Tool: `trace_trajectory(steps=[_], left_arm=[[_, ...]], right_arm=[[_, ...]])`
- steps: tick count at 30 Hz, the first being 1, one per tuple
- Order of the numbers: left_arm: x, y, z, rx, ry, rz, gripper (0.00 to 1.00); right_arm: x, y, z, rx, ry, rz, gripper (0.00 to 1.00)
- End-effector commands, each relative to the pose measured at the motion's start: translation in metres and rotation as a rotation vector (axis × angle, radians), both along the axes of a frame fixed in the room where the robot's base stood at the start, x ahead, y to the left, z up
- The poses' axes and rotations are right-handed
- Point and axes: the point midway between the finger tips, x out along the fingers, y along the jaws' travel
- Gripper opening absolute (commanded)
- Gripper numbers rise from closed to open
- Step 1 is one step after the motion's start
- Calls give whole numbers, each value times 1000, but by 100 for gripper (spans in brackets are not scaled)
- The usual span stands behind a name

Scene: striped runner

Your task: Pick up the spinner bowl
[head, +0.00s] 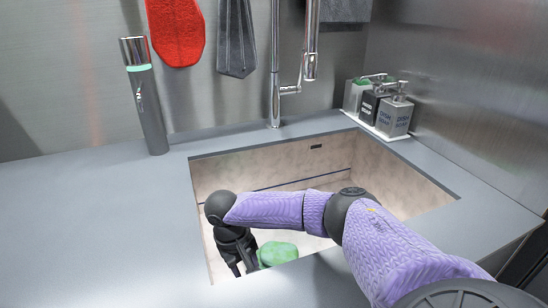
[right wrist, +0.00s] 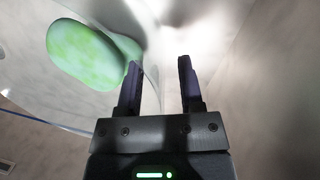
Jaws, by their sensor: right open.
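A clear, see-through bowl (right wrist: 70,102), which looks like the spinner bowl, shows in the right wrist view as a curved wall and rim on the left. A rounded green thing (right wrist: 90,55) shows at it; it also shows in the head view (head: 277,253) low in the sink. I cannot tell whether the green thing is inside the bowl or part of it. My right gripper (head: 240,266) reaches down into the sink, left of the green thing. In the right wrist view its jaws (right wrist: 160,82) are open, beside the bowl's clear wall; contact is unclear. My left gripper is out of view.
The sink (head: 212,178) has beige walls close around my right gripper, and the counter (head: 90,215) rims it. A faucet (head: 275,80) stands behind. Soap dispensers (head: 395,118) stand at the back right, a grey cylinder (head: 148,110) at the back left. The left counter is clear.

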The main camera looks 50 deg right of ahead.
Motion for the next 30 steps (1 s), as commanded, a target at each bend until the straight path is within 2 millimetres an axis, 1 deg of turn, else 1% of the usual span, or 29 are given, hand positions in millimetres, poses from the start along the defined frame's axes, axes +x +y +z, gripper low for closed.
trace_trajectory(steps=[4,5,6,8,9,11,12,24,30], left_arm=[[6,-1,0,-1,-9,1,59],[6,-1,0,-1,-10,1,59],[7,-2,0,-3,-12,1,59],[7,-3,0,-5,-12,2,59],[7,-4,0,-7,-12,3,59],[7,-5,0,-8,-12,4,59],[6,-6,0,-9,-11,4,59],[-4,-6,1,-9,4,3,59],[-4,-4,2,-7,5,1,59]], right_arm=[[0,0,2,1,-1,-1,48],[0,0,2,1,-1,-1,46],[0,0,2,1,-1,-1,37],[0,0,2,1,-1,-1,25],[0,0,2,1,-1,-1,16],[0,0,2,1,-1,-1,3],[0,0,2,1,-1,-1,0],[0,0,2,0,-1,-1,0],[0,0,2,0,-1,-1,0]])
